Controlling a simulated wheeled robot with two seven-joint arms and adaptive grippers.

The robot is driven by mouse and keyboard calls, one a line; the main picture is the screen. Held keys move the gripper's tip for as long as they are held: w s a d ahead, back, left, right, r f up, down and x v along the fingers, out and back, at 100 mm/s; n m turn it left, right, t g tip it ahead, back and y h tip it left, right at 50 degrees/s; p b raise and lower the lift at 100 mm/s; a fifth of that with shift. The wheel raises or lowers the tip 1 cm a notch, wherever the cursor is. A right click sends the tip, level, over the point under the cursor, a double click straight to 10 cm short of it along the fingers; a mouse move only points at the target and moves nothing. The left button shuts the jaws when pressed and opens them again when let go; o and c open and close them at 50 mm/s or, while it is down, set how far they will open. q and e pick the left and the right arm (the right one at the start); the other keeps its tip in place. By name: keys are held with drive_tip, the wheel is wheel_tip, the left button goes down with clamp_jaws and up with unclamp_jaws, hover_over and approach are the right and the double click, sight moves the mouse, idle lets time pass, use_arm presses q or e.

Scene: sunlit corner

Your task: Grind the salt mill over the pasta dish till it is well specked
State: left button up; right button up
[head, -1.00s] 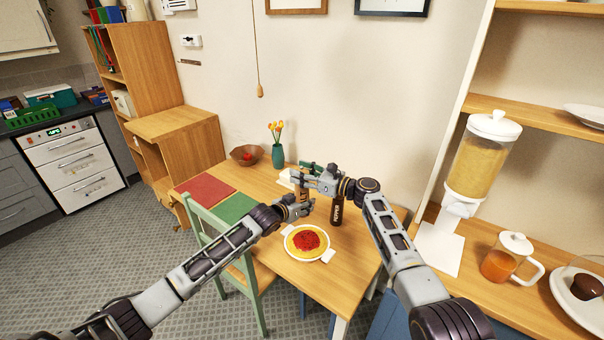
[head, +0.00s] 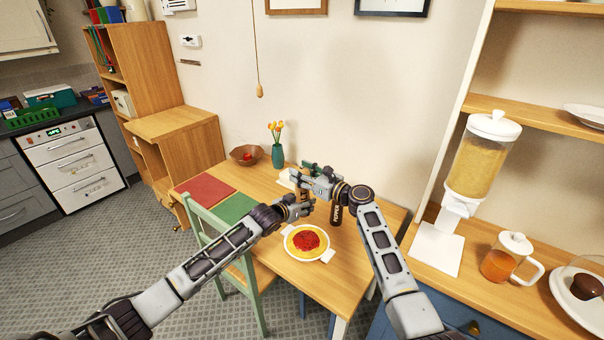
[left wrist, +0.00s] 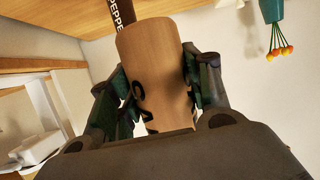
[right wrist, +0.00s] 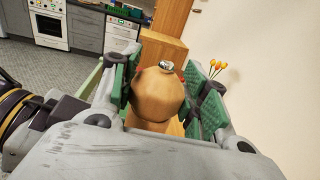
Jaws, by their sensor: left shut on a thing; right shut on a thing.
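The salt mill (head: 303,191) is pale wood and held roughly upright, with dark letters on its body in the left wrist view (left wrist: 155,75). My left gripper (head: 302,208) is shut around its body. My right gripper (head: 316,178) is shut on its rounded top, which shows a metal nut in the right wrist view (right wrist: 160,95). The pasta dish (head: 307,241), a white plate of yellow pasta with red sauce, sits on the table just below the grippers in the head view. I cannot tell whether the mill is directly over it, nor make out specks.
A green vase (head: 278,155) with flowers and a brown bowl (head: 246,154) stand at the back. Red (head: 205,187) and green (head: 236,207) mats lie left. A chair (head: 249,270) stands in front.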

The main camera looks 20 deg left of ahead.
drive_tip(key=shift+f, duration=0.1)
drive_tip(key=o, duration=1)
drive_tip(key=shift+o, duration=0.2)
drive_tip(key=shift+s+d, duration=0.1)
drive_tip(key=shift+d, duration=0.1)
drive_tip(key=v, duration=1.1)
drive_tip(key=shift+d, duration=0.25)
drive_tip(key=shift+s, duration=0.1)
